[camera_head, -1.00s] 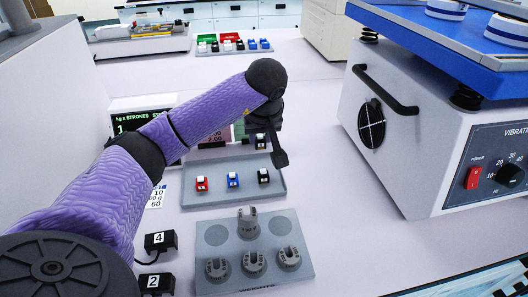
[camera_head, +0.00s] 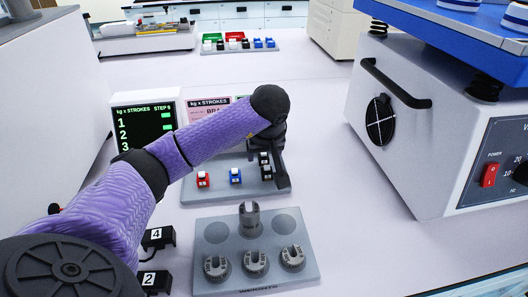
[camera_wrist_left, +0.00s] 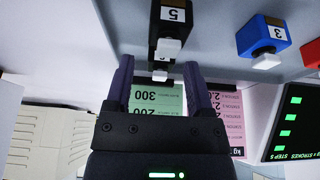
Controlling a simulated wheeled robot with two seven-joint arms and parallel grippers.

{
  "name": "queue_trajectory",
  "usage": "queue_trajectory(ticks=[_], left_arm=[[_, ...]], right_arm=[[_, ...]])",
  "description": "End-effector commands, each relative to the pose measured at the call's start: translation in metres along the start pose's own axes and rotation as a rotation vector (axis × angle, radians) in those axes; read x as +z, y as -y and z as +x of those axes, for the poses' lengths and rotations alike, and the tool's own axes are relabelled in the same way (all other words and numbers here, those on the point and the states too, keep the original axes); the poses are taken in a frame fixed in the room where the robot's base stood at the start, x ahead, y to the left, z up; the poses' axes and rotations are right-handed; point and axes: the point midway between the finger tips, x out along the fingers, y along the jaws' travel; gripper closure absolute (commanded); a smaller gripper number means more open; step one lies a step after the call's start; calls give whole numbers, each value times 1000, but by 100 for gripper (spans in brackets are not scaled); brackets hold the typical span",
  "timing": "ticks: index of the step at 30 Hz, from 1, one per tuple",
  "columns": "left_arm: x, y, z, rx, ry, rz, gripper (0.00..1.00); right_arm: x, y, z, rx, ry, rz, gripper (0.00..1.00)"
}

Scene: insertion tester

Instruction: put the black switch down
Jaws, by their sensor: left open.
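My left gripper (camera_head: 272,165) is at the right end of the grey tray (camera_head: 222,193), with its jaws open; its fingers (camera_wrist_left: 160,75) point into the tray in the left wrist view. One black switch (camera_head: 264,158) is at the gripper, just behind another black switch (camera_head: 266,173) in the tray. In the wrist view a black switch labelled 5 (camera_wrist_left: 172,25) lies beyond the fingertips. A second black part with a white rocker shows partly between them. Whether the fingers touch it cannot be told. My right gripper is out of view.
A red switch (camera_head: 203,179) and a blue switch (camera_head: 235,175) sit left in the tray. A grey weights plate (camera_head: 211,264) is in front, screens (camera_head: 144,124) stand behind, and a large vibration machine (camera_head: 419,150) stands to the right.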

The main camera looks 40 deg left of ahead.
Motion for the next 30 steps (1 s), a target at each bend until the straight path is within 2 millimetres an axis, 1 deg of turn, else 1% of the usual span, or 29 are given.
queue_trajectory(ticks=[3,5,8,9,12,15,18,22,30], left_arm=[[-1,0,-2,1,0,0,31],[-2,0,-10,2,-2,0,31],[-5,0,-37,4,-6,0,31],[-5,0,-50,7,-6,1,31],[-5,0,-80,6,-7,0,31],[-4,0,-103,5,-5,0,31],[-3,0,-118,4,-3,-1,31],[-2,0,-124,0,0,0,31],[-1,0,-123,0,1,0,31]], right_arm=[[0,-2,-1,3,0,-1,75],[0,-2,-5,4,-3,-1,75],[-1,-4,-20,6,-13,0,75],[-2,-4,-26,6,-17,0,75],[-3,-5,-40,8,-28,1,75],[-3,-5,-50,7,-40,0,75],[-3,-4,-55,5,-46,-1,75],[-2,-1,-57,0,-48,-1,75],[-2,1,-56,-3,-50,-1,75]])
